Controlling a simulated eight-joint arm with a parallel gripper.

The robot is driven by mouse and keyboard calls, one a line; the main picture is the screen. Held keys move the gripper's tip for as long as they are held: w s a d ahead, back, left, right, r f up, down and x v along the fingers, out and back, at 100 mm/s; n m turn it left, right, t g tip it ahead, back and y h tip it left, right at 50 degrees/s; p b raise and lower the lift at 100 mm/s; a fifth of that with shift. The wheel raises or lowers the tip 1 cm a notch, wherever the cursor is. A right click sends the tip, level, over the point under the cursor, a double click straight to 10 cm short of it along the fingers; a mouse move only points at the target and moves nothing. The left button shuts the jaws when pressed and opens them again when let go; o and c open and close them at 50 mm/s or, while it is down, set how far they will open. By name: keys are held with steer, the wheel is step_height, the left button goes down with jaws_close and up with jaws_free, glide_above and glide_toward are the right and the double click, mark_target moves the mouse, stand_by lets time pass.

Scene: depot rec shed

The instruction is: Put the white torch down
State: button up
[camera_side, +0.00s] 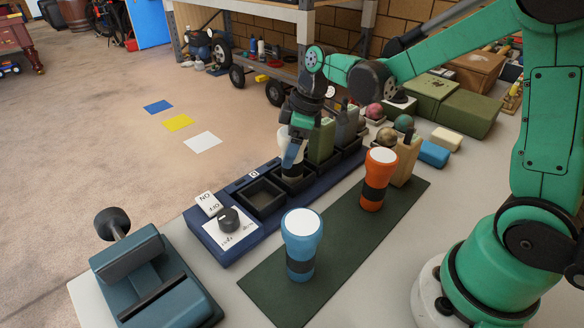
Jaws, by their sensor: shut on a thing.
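My gripper (292,152) is shut on the white torch (284,139), which is upright and mostly hidden behind the fingers. The torch is at the second well from the left of the dark blue rack (309,194). I cannot tell whether its base touches the well floor. The leftmost well (264,197) is empty. A blue torch (301,248) and an orange torch (378,178) stand upright, white ends up, on the dark green mat (335,250) in front of the rack.
A knob (229,219) and OFF/ON sign are at the rack's left end. A vise (152,278) stands front left. A tan block (408,160) is beside the orange torch.

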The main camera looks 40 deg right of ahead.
steer(key=o, duration=1.4)
steer(key=shift+f, duration=0.15)
steer(key=shift+o, duration=0.2)
steer(key=v, duration=1.2)
steer(key=s+a+f+m+t+h, duration=0.2)
steer(key=s+a+f+m+t, duration=0.1)
steer(key=s+m, duration=0.4)
step_height(320, 180, down, 2)
steer(key=shift+s+a+f+m+t, duration=0.1)
steer(key=shift+s+a+m+t, duration=0.25)
steer(key=shift+m+t, duration=0.6)
